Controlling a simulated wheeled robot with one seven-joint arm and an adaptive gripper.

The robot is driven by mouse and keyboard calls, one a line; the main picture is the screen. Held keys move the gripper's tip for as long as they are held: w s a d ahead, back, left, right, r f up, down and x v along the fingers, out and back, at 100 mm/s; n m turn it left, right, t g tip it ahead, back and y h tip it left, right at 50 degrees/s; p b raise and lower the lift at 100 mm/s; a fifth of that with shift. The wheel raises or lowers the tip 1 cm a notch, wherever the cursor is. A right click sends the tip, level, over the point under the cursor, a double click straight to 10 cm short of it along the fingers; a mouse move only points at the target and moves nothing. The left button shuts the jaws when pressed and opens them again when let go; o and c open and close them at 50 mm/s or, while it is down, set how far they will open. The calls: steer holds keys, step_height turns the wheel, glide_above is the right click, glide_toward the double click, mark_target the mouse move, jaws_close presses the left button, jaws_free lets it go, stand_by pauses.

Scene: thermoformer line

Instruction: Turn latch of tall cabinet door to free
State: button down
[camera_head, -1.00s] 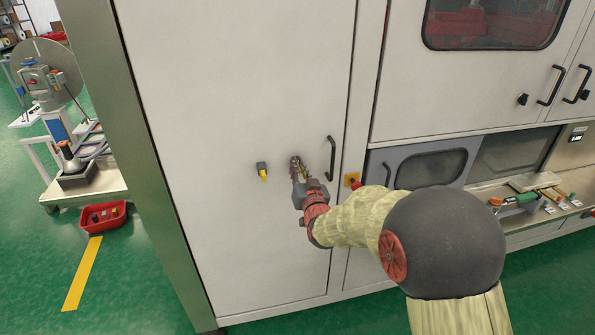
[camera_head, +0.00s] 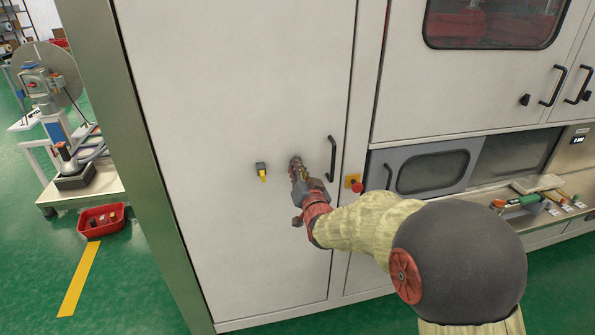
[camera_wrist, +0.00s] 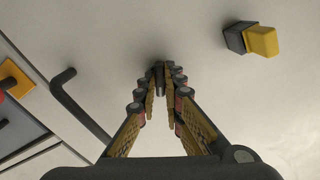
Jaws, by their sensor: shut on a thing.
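The tall cabinet door (camera_head: 240,90) is a light grey panel and looks closed. My gripper (camera_head: 296,165) is at the door face, just left of the black bar handle (camera_head: 332,158). In the wrist view my gripper (camera_wrist: 160,92) has its fingers converging on a small dark latch (camera_wrist: 159,72) that stands out from the door. The fingers are shut on it, and it is mostly hidden between the fingertips. In the head view the gripper covers the latch, so its exact angle cannot be told.
A dark block with a yellow part (camera_head: 262,172) sits on the door left of my gripper. A red button on a yellow plate (camera_head: 354,182) is right of the handle. Green floor and a red bin (camera_head: 101,220) lie to the left.

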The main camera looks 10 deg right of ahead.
steer(key=shift+f, duration=0.1)
stand_by(0.3)
steer(key=shift+m+b, duration=1.25)
steer(key=shift+m, duration=0.25)
steer(key=shift+b, duration=0.3)
steer(key=m+b, duration=0.1)
steer(key=m, duration=0.1)
steer(key=shift+m+b, duration=0.3)
steer(key=shift+b, duration=0.05)
steer(key=shift+m+b, duration=1.15)
steer(key=shift+m, duration=0.35)
